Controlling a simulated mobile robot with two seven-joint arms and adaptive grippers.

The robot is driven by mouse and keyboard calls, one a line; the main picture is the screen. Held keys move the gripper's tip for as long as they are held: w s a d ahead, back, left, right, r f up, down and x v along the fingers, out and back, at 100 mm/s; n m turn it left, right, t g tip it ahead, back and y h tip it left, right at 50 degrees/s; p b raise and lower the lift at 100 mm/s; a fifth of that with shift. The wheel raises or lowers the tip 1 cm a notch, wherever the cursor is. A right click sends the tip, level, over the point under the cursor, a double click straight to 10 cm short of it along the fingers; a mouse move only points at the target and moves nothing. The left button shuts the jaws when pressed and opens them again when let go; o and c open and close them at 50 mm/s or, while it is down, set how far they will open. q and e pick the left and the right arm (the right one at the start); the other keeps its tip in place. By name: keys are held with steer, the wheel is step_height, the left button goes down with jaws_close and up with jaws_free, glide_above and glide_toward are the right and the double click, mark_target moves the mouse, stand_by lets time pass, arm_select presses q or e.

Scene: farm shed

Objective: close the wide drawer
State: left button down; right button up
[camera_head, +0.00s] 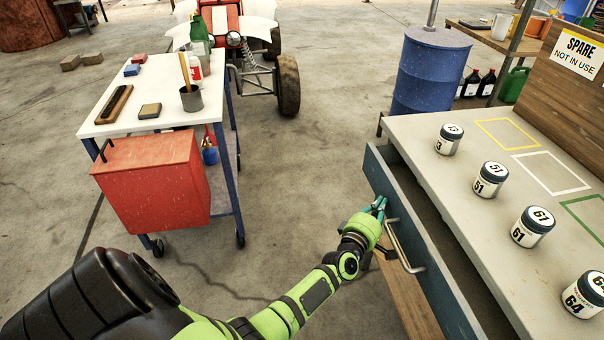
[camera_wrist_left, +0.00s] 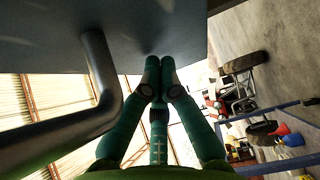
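The wide drawer (camera_head: 412,235) is a blue-grey drawer under the workbench on the right, and it stands partly open with a dark gap behind its front. A metal bar handle (camera_head: 401,250) is on its front; the handle also shows large at the left of the left wrist view (camera_wrist_left: 92,110). My left gripper (camera_head: 378,203) is at the drawer front, beside the handle's far end and not around it. Its teal fingertips are together in the left wrist view (camera_wrist_left: 160,62), pointing at the drawer front; contact is hard to tell. My right gripper is not visible.
The workbench top (camera_head: 470,200) bears several numbered jars, including jar 51 (camera_head: 490,179). A blue barrel (camera_head: 430,72) stands behind it. A white-topped cart (camera_head: 150,85) with a red box (camera_head: 153,180) stands at left. Concrete floor between is clear.

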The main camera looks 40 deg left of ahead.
arm_select(q)
steer(key=w+d+b, duration=0.1)
steer(key=w, duration=0.1)
steer(key=w+d+b, duration=0.1)
steer(key=w+d, duration=0.1)
steer(key=shift+w+d, duration=0.55)
steer(key=shift+w, duration=0.05)
steer(key=shift+w+d, duration=0.15)
steer(key=shift+w, duration=0.05)
steer(key=shift+w+d+r, duration=0.1)
steer(key=shift+w, duration=0.05)
steer(key=shift+r, duration=0.1)
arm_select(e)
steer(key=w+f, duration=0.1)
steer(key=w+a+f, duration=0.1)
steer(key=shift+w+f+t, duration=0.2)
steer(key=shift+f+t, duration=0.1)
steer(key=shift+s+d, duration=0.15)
